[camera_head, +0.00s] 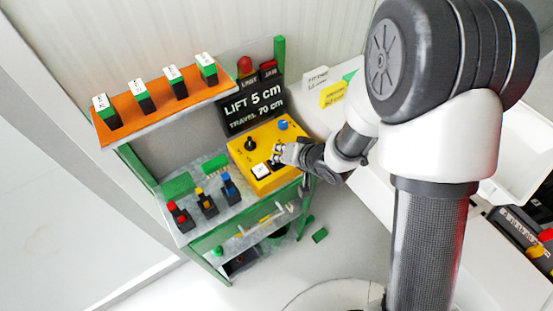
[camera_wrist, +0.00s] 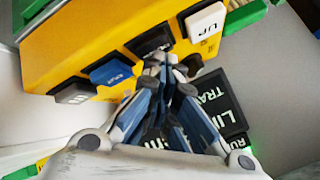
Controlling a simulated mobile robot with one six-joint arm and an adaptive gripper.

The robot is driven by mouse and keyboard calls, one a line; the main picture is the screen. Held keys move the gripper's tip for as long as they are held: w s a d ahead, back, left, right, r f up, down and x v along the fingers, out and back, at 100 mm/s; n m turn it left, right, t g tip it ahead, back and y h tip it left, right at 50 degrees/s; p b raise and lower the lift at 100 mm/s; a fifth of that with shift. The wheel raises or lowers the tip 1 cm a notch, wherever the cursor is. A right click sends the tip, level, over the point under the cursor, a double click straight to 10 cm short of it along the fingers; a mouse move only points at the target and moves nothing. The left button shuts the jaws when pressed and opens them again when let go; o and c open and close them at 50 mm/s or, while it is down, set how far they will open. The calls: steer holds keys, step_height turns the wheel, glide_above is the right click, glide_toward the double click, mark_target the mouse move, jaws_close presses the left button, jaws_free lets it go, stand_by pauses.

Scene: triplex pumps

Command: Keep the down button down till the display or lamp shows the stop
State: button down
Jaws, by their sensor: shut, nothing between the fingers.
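The yellow control box (camera_head: 262,186) stands on the bench, and its face also shows in the wrist view (camera_wrist: 60,45). It carries a white button marked UP (camera_wrist: 205,22), a black button (camera_wrist: 148,40) with its label partly covered, and a blue button (camera_wrist: 112,70). My gripper (camera_wrist: 165,65) is shut and empty, its fingertips at the black button; whether they press it I cannot tell. In the head view my gripper (camera_head: 278,154) is over the box. The black display (camera_head: 252,106) reads LIFT 5 cm, TRAVEL 70 cm. Lamps marked LIMIT (camera_head: 245,65) and JAM (camera_head: 268,67) stand above it; LIMIT's dome is red.
A green glow (camera_wrist: 245,150) shows beside the RUN label in the wrist view. An orange shelf (camera_head: 165,103) with several green-and-black blocks is at upper left. Several coloured parts (camera_head: 205,203) stand on the bench left of the box. White and yellow signs (camera_head: 333,93) stand behind.

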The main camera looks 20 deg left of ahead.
stand_by(0.8)
steer(key=shift+r+p, duration=0.9)
steer(key=shift+p, duration=0.15)
step_height(320, 180, up, 5)
steer(key=p, duration=0.5)
